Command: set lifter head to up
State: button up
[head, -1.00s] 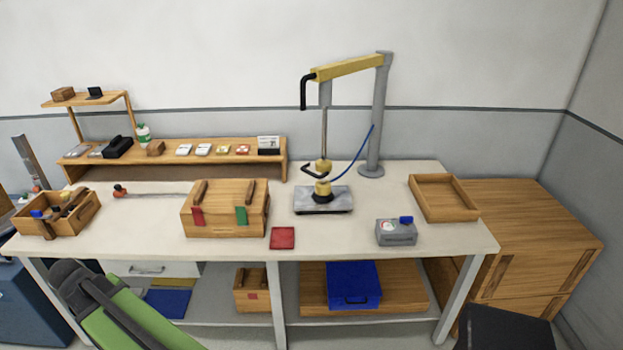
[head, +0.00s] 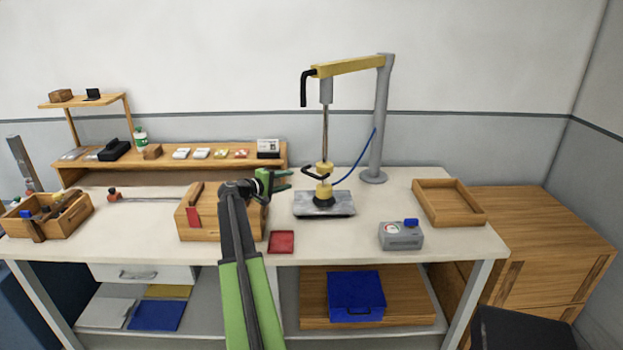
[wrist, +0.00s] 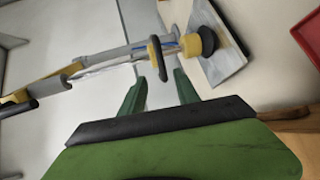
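The lifter head (head: 324,188) is a yellow piece with a black suction cup, hanging from a thin rod under a yellow jib arm (head: 348,67) on a grey post. Its black loop handle (head: 314,174) sticks out to the left. The head is low, with its cup at a grey metal plate (head: 338,204). In the wrist view the handle (wrist: 157,58) shows just beyond the fingertips, and the head (wrist: 191,44) lies behind it. My gripper (head: 284,180) is open and empty, left of the handle and apart from it. Its green fingers also show in the wrist view (wrist: 158,90).
A wooden box (head: 190,222) stands left, partly behind my arm. A red square (head: 282,242) lies in front of the plate. A grey gauge box (head: 400,236) and a wooden tray (head: 448,203) stand right. A blue hose (head: 358,158) runs from head to post.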

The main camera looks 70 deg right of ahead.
aim_at(310, 175)
jog(key=b+x, duration=0.2)
jog(key=x, duration=1.2)
jog(key=shift+w, duration=0.15)
grip_shut()
dwell(0.6)
